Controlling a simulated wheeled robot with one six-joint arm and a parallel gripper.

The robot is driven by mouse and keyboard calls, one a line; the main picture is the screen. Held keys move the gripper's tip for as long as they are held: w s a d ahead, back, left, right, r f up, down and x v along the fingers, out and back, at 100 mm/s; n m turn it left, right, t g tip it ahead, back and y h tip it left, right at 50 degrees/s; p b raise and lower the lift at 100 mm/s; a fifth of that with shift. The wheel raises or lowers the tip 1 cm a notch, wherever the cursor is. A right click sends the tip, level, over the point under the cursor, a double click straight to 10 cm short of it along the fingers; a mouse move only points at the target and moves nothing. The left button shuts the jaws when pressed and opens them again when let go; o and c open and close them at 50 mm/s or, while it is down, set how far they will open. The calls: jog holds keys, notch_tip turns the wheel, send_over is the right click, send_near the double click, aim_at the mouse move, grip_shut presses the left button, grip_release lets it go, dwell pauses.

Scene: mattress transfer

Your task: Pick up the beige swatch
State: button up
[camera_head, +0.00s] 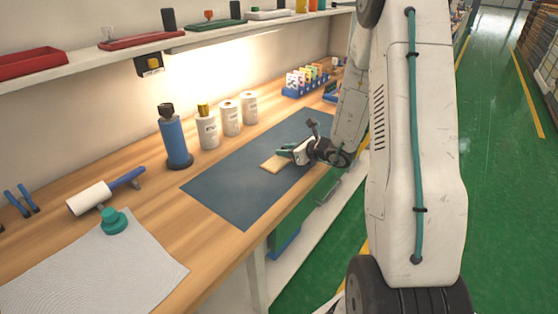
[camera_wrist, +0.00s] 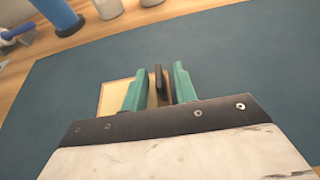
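The beige swatch (camera_head: 271,165) lies on the dark blue mat (camera_head: 235,190), near its front edge. My gripper (camera_head: 283,153) is low over the swatch's right part. In the wrist view the swatch (camera_wrist: 113,98) shows left of and between the two teal fingers of my gripper (camera_wrist: 159,88). The fingers stand apart, with a dark upright piece (camera_wrist: 158,78) between them and gaps on both sides of it. I cannot tell whether that piece is fixed to the swatch. The swatch's near side is hidden behind the gripper.
A blue bottle (camera_head: 173,138) and several white containers (camera_head: 231,118) stand behind the mat. A roller (camera_head: 95,196) and a grey cloth (camera_head: 100,270) with a teal knob (camera_head: 113,221) lie at left. A shelf (camera_head: 130,50) overhangs the back. The mat's left part is clear.

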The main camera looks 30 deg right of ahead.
grip_shut()
jog(key=shift+r, duration=0.1)
